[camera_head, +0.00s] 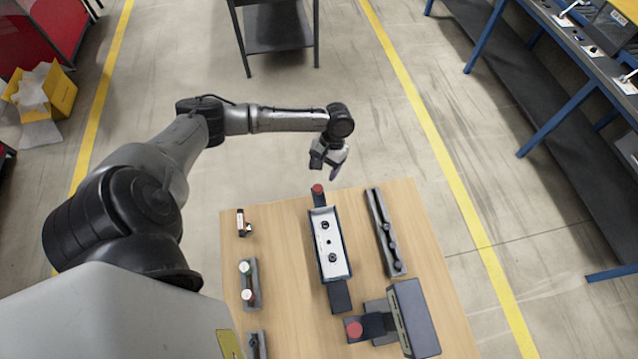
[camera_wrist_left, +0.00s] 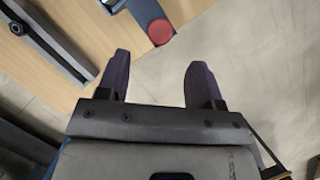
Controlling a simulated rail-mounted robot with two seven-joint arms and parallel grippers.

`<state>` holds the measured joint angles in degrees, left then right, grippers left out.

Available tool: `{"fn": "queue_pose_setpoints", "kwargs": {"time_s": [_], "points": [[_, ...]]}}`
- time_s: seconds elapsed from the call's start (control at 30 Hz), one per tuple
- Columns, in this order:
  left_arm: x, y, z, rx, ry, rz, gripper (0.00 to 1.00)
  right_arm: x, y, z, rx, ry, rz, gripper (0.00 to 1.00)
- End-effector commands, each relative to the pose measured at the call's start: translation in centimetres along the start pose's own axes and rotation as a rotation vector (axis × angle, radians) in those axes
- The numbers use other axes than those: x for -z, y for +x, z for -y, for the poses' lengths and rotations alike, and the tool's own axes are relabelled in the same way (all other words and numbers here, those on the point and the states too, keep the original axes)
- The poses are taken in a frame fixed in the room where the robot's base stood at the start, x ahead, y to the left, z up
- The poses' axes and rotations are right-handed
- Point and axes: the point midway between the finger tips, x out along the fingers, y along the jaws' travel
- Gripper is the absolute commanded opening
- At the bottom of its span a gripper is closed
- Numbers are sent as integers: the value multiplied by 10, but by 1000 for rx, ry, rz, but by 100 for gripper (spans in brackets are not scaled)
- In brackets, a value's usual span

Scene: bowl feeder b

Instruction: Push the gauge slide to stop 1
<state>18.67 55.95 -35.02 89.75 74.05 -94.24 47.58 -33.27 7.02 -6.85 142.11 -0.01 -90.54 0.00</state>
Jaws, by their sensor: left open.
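A long dark-framed fixture with a white plate (camera_head: 323,226) lies in the middle of the wooden table. A red round knob (camera_head: 317,189) is at its far end; it also shows in the left wrist view (camera_wrist_left: 160,31). I cannot tell for certain which part is the gauge slide, and no stop numbers are legible. My left gripper (camera_head: 326,166) is just beyond the table's far edge, near the red knob and apart from it. In the left wrist view its two dark fingers (camera_wrist_left: 160,68) are spread and empty. My right gripper is not in view.
A grey rail with dark knobs (camera_head: 385,232) lies right of the fixture. A grey box (camera_head: 414,318) and a red-topped dark part (camera_head: 354,329) are at the near right. Small parts (camera_head: 248,284) line the table's left side. Bare wood (camera_head: 285,260) lies between.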

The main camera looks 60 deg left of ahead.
Motion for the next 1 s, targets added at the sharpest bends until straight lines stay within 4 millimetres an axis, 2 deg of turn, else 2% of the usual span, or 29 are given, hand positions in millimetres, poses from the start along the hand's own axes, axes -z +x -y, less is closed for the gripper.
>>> {"fn": "queue_pose_setpoints", "kwargs": {"time_s": [0.2,0.4,0.6,0.93,1.0], "points": [[-1,37,0,1,2,2,60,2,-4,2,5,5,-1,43],[0,59,0,0,1,1,60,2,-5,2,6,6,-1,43],[0,69,0,1,1,0,60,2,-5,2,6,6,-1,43],[0,71,0,0,2,-1,60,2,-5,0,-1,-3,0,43],[0,71,0,0,2,-1,54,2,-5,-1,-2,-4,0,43]]}}
